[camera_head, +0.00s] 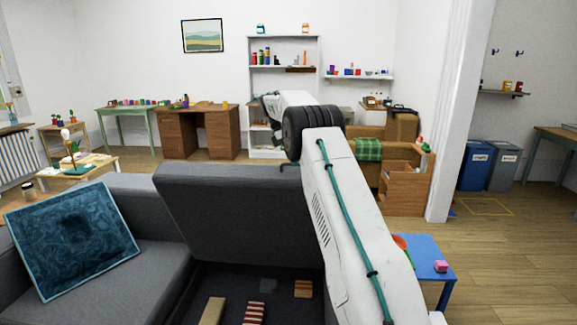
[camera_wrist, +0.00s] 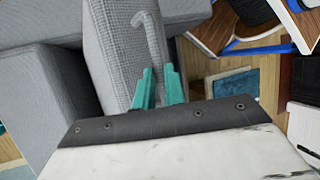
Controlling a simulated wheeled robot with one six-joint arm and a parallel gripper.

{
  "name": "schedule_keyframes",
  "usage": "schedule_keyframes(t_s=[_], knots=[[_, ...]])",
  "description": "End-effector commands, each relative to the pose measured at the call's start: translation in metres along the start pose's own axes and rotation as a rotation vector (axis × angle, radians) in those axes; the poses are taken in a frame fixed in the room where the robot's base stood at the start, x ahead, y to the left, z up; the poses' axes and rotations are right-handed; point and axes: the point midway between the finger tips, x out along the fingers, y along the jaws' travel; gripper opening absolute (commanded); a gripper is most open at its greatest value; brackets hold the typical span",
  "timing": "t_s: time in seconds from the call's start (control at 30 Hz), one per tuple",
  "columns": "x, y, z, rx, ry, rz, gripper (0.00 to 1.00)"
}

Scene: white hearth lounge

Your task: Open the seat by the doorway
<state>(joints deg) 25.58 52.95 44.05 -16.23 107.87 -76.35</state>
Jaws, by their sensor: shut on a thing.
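The grey sofa seat on the doorway side (camera_head: 240,215) is tilted up steeply like a lid, with an open dark storage space (camera_head: 225,282) below it. Inside lie a tan block, a red-and-white striped thing and a brown thing. In the wrist view the seat's grey fabric edge (camera_wrist: 122,50) and a grey strap loop (camera_wrist: 150,38) stand by the teal fingers of my gripper (camera_wrist: 158,88). The gripper is shut at the seat's edge; whether it grips the strap or the fabric is unclear. In the head view my arm hides the gripper.
A blue patterned cushion (camera_head: 72,240) leans on the left sofa part. A low blue table (camera_head: 428,262) with a pink block stands right of my arm. A brown armchair with a green checked cloth (camera_head: 368,149) is behind. Floor toward the doorway at right is fairly clear.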

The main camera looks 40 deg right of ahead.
Motion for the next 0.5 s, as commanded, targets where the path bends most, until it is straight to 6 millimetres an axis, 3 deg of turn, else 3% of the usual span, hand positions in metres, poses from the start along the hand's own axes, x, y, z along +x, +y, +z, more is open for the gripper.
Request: schedule_keyframes(t_s=[0.03,0.43,0.5], knots=[[0.011,0.007,-0.003,-0.004,0.003,-0.005,0.00],[0.013,0.011,0.008,0.004,0.010,-0.013,0.00],[0.013,0.012,0.009,0.004,0.011,-0.013,0.26]])
